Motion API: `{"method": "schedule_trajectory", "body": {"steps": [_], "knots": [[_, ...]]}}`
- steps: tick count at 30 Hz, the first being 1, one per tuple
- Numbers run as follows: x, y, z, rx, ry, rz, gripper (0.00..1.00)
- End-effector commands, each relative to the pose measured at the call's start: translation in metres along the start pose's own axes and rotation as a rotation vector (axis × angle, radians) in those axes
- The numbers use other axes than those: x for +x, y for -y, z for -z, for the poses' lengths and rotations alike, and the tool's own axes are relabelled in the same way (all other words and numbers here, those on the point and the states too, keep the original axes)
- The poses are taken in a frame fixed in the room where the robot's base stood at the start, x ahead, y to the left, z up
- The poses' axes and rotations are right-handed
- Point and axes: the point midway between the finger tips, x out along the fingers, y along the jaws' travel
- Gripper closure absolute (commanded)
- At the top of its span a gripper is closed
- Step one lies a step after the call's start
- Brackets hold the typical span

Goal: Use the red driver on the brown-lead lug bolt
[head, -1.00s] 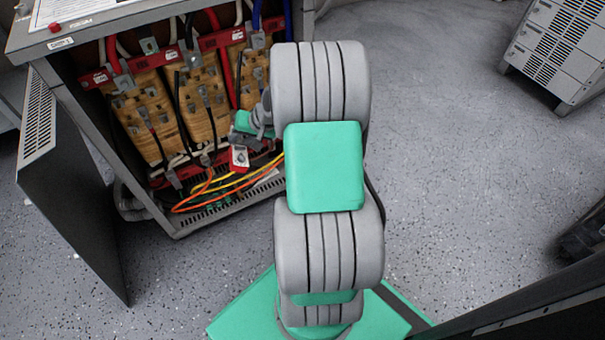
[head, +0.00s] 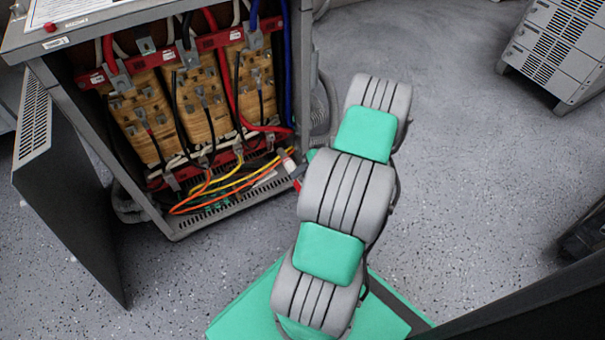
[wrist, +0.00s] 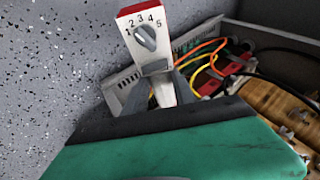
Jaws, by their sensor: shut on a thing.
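The red driver (wrist: 148,36) is red and white with a dial numbered 1 to 5. In the wrist view it stands up between the two grey fingers of my gripper (wrist: 161,92), which is shut on it. In the head view only a small red and white part of the driver (head: 289,163) shows beside my arm, at the lower right corner of the open cabinet, and my gripper is mostly hidden. Metal lugs (head: 147,46) sit along the top of the wound coils in the cabinet. I cannot tell which lug bolt belongs to the brown lead.
The open transformer cabinet (head: 205,220) holds tan coils (head: 140,120) and red, black, blue, orange and yellow leads. Its door (head: 75,200) swings out at the left. A grey vented unit (head: 560,45) stands at the upper right.

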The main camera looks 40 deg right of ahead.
Motion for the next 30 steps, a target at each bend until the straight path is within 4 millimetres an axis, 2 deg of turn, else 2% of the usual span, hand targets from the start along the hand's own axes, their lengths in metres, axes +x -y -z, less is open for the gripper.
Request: {"method": "schedule_trajectory", "body": {"steps": [13,30], "knots": [[0.016,-0.001,0.040,-0.004,-0.002,-0.001,1.00],[0.017,0.001,0.045,-0.002,-0.001,0.000,1.00]]}}
